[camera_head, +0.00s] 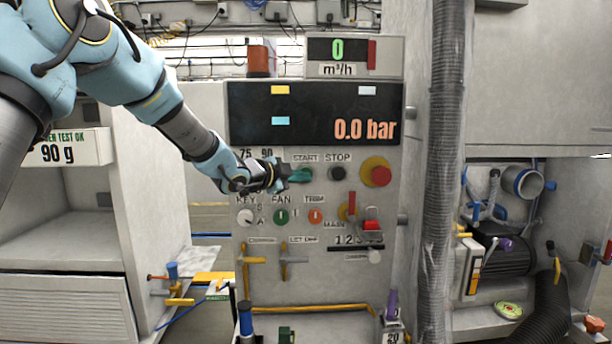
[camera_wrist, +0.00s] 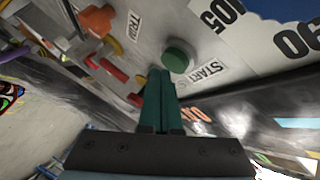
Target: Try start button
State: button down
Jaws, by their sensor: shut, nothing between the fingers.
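The start button is a round green cap (camera_wrist: 178,56) beside its START label in the wrist view. My gripper (camera_wrist: 161,74) has its two dark green fingers shut together and empty. Their tips are close to the button's edge; I cannot tell whether they touch it. In the head view my gripper (camera_head: 298,175) reaches in from the left to just below the START label (camera_head: 305,158). Fingers and button overlap there in green, so I cannot separate them. The panel displays (camera_head: 315,114) read 0.0 bar and, above, 0 m³/h.
Right of START are the black STOP button (camera_head: 338,173) and a red button on yellow (camera_head: 376,172). Below are a green FAN knob (camera_head: 281,216), an orange knob (camera_head: 316,216) and a red switch (camera_head: 371,225). A grey ribbed hose (camera_head: 440,200) stands right of the panel.

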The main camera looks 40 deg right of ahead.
jog(key=shift+w+d, duration=0.15)
jog(key=shift+w, duration=0.05)
jog(key=shift+w+d, duration=0.3)
jog(key=shift+w, duration=0.05)
dwell(0.9)
jog(key=shift+s+a+b, duration=0.4)
jog(key=shift+s+a, duration=0.15)
jog(key=shift+s, duration=0.1)
dwell(0.3)
jog(key=shift+s+a+b, duration=0.75)
jog(key=shift+s+a, duration=0.05)
jog(key=shift+s, duration=0.2)
jog(key=shift+s+a+b, duration=0.75)
jog(key=shift+s+a, duration=0.05)
jog(key=shift+s, duration=0.15)
